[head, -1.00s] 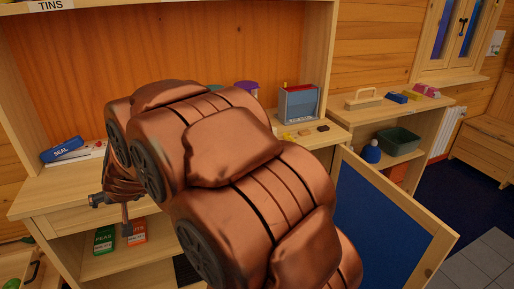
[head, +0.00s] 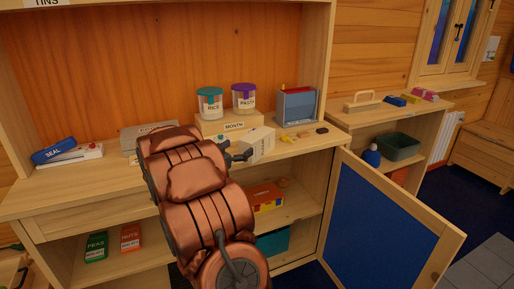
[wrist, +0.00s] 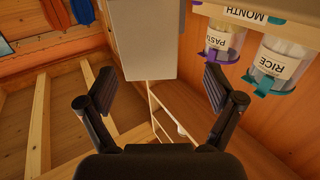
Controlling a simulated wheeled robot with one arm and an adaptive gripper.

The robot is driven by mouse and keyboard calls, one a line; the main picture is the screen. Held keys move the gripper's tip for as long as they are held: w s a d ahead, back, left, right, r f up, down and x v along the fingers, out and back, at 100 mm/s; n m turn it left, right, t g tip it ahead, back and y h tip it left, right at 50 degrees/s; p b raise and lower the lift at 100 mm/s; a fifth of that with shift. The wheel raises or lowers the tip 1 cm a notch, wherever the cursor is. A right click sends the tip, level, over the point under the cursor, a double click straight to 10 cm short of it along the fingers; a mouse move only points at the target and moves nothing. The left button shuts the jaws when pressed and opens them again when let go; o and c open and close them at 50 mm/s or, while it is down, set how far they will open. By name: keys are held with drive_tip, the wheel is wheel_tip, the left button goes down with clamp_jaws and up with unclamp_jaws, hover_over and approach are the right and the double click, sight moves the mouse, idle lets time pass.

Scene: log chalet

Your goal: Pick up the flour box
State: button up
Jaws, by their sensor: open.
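A pale box (head: 258,145), which looks like the flour box, stands at the front of the desk top, turned at an angle. Its side lettering is too small to read. My gripper (head: 240,154) is just left of it in the head view. In the wrist view my gripper (wrist: 160,82) is open, one finger on each side, with the plain grey-white face of the box (wrist: 143,40) ahead between them. The box sits nearer the left finger. I cannot tell whether a finger touches it. Nothing is held.
A MONTH box (head: 228,126) is behind, with RICE (head: 210,104) and PASTA (head: 244,97) jars on it. A grey-blue holder (head: 297,106) and small blocks stand right. A blue-panelled door (head: 385,215) hangs open below. The left desk top has bare room.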

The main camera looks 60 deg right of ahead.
sight(254, 141)
drive_tip(key=shift+s+d+g, duration=0.3)
drive_tip(key=shift+s+d, duration=0.1)
drive_tip(key=shift+d, duration=0.05)
drive_tip(key=shift+s+d+f+p, duration=0.15)
drive_tip(key=shift+d+p, duration=0.15)
drive_tip(key=shift+d, duration=1.5)
drive_tip(key=shift+s+d+f+p, duration=0.15)
drive_tip(key=shift+d+p, duration=0.1)
drive_tip(key=shift+d, duration=1.5)
drive_tip(key=shift+r, duration=0.1)
drive_tip(key=c, duration=1.6)
